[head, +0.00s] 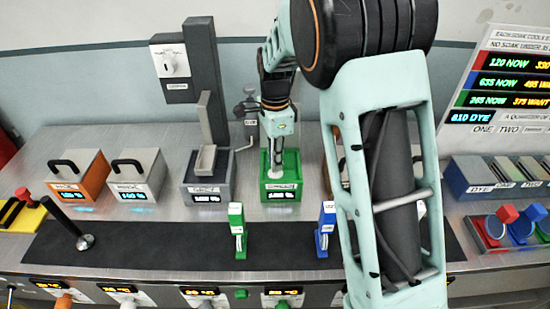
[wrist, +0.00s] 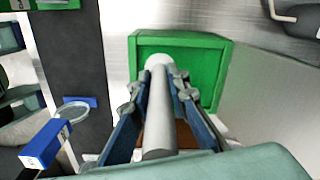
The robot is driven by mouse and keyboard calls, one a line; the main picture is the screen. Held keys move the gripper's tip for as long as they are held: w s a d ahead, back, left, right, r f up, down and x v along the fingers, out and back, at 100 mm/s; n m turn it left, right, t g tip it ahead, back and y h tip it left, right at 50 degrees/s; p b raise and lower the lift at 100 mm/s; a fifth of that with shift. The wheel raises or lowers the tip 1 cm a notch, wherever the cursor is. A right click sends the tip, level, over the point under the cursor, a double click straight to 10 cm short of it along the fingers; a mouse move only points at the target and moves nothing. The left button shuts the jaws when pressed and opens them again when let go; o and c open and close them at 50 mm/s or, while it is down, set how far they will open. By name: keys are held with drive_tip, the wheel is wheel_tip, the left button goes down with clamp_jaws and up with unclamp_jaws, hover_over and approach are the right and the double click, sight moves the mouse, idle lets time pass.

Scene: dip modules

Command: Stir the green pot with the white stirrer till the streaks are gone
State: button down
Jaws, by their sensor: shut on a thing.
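The green pot (head: 291,178) stands at the middle of the bench in the head view, with a lit display on its front. It also shows in the wrist view (wrist: 200,48) as a square green box. My gripper (head: 277,137) is above the pot, pointing down. Its fingers are shut around the white stirrer (wrist: 158,115), a pale rod that runs between them towards the pot. In the head view the lower part of the stirrer (head: 275,163) reaches down to the pot's opening. The pot's contents are mostly hidden, so I cannot tell whether streaks show.
An orange pot (head: 93,180) and a pale grey pot (head: 150,182) stand at the left. A grey module (head: 206,186) with a tall stand is left of the green pot. A green clip (head: 237,228) and a blue clip (head: 325,228) stand on the dark mat (head: 165,248).

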drive_tip(key=shift+d, duration=0.15)
drive_tip(key=d, duration=0.3)
idle(0.3)
drive_tip(key=shift+w+a, duration=0.1)
drive_tip(key=shift+w+p, duration=1.15)
drive_tip(key=shift+w, duration=1.4)
drive_tip(key=shift+a, duration=0.15)
drive_tip(key=a, duration=0.3)
drive_tip(key=shift+p, duration=0.35)
